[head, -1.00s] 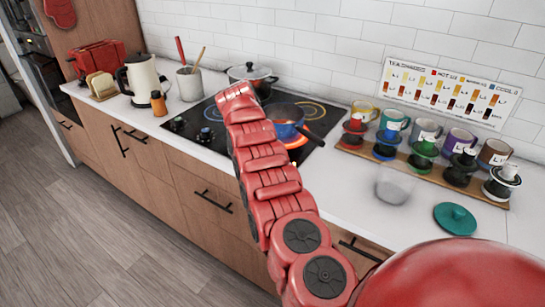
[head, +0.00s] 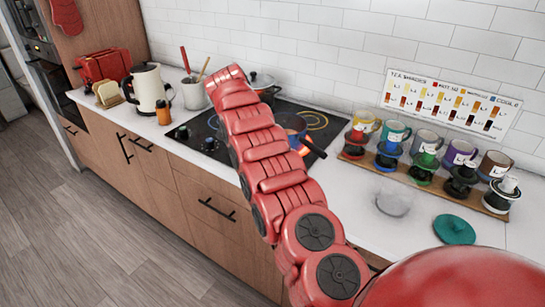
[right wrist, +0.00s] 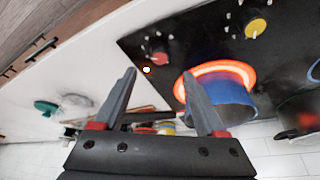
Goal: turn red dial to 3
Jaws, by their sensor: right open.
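The red dial (right wrist: 158,57) shows in the right wrist view on the black cooktop, with small pale marks around it too small to read. It lies just beyond the gap between my right gripper's fingertips. My right gripper (right wrist: 158,74) is open and empty, fingers pointing towards the dial and apart from it. A yellow dial (right wrist: 256,27) sits farther right. In the head view my right arm crosses the cooktop (head: 330,113); its gripper and the red dial are hidden there. Two dark dials (head: 207,142) show left of the arm. My left gripper is not in view.
A blue pot (right wrist: 229,97) stands on a glowing orange burner beside my right finger. Several mugs (head: 394,132) and a teal lid (head: 454,229) are on the right. A kettle (head: 147,88) is left.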

